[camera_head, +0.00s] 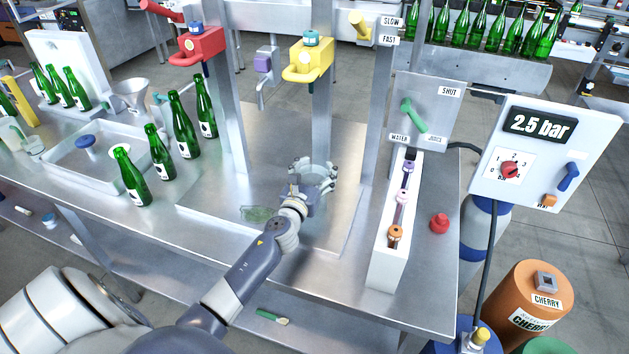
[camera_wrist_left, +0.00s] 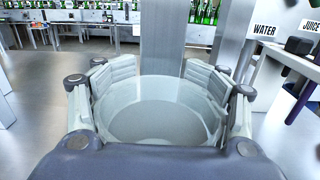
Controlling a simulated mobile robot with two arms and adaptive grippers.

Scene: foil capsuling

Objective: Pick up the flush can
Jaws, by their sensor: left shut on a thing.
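The flush can (camera_wrist_left: 158,108) is a pale, see-through round vessel with an open top. In the left wrist view it sits between the two padded fingers of my left gripper (camera_wrist_left: 158,100), which is shut around it. In the head view the can (camera_head: 318,172) is partly hidden by my left gripper (camera_head: 313,175). It is over the metal plate (camera_head: 345,215) in the middle of the bench, below the yellow valve head. I cannot tell whether its base touches the plate. My right gripper is not in view.
A red valve (camera_head: 200,45) and a yellow valve (camera_head: 308,58) hang on upright posts. Green bottles (camera_head: 185,125) stand to the left. A white rack (camera_head: 392,225) with small capped vials and a red button (camera_head: 439,223) are at the right. A greenish clear piece (camera_head: 257,214) lies on the plate.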

